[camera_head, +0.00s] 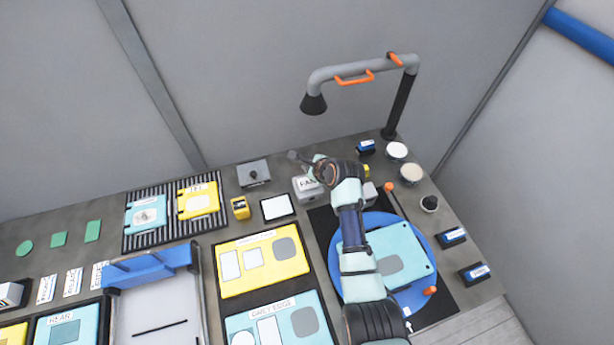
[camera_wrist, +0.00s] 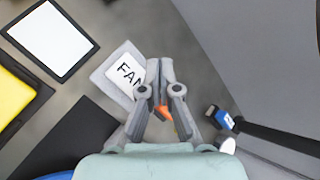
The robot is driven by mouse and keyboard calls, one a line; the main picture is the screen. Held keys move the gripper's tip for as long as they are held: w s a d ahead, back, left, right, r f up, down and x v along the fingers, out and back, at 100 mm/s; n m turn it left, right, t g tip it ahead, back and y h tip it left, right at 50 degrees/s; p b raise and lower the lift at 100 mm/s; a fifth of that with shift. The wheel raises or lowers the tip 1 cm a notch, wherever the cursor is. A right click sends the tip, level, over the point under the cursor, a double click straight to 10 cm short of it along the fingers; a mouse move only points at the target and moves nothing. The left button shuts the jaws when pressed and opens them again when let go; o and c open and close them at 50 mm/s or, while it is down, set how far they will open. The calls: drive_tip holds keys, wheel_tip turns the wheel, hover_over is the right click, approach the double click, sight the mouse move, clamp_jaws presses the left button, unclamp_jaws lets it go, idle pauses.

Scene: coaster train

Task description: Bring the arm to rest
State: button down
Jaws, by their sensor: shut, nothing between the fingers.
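My arm reaches in from the bottom right of the head view, over the blue round turntable (camera_head: 335,262) and the light teal plate on it (camera_head: 415,262). My gripper (camera_head: 292,156) is at the back of the table, close to a grey box labelled "FAN" (camera_head: 301,190). In the wrist view my gripper (camera_wrist: 160,66) is shut and empty, its fingertips together. The FAN box (camera_wrist: 122,74) shows just left of the fingers there. I cannot tell how high the gripper is above it.
A grey lamp-like pipe (camera_head: 350,72) with orange handles rises at the back right. A white-faced tablet (camera_head: 276,207) lies left of the FAN box. Yellow (camera_head: 262,265) and teal panels lie in front. Small pots (camera_head: 397,150) and blue-labelled blocks (camera_head: 452,237) line the right side.

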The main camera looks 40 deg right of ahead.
idle(0.5)
drive_tip(key=w+a+r+n, duration=0.1)
drive_tip(key=a+r+n, duration=0.1)
drive_tip(key=a+n, duration=0.3)
drive_tip(key=a+r+n, duration=0.3)
drive_tip(key=a+n, duration=0.1)
drive_tip(key=a, duration=0.4)
drive_tip(key=s+a+r+n+t+y, duration=0.1)
drive_tip(key=s+a+r+n, duration=0.35)
drive_tip(key=a+n, duration=0.3)
drive_tip(key=s+a+r+n+t, duration=0.1)
drive_tip(key=s+a+r+n, duration=0.3)
drive_tip(key=s+a+n, duration=0.3)
drive_tip(key=s+a+r+n+t+y, duration=0.1)
drive_tip(key=s+a+r+n+t, duration=0.1)
drive_tip(key=s+a+r+n, duration=0.5)
wheel_tip(320, 180, up, 17)
drive_tip(key=w+a+p, duration=0.1)
drive_tip(key=w+p, duration=0.1)
drive_tip(key=p, duration=1.6)
drive_tip(key=shift+w+a+m+p, duration=0.2)
drive_tip(key=shift+w+m+p, duration=0.1)
drive_tip(key=shift+w+m, duration=0.15)
drive_tip(key=shift+f, duration=0.1)
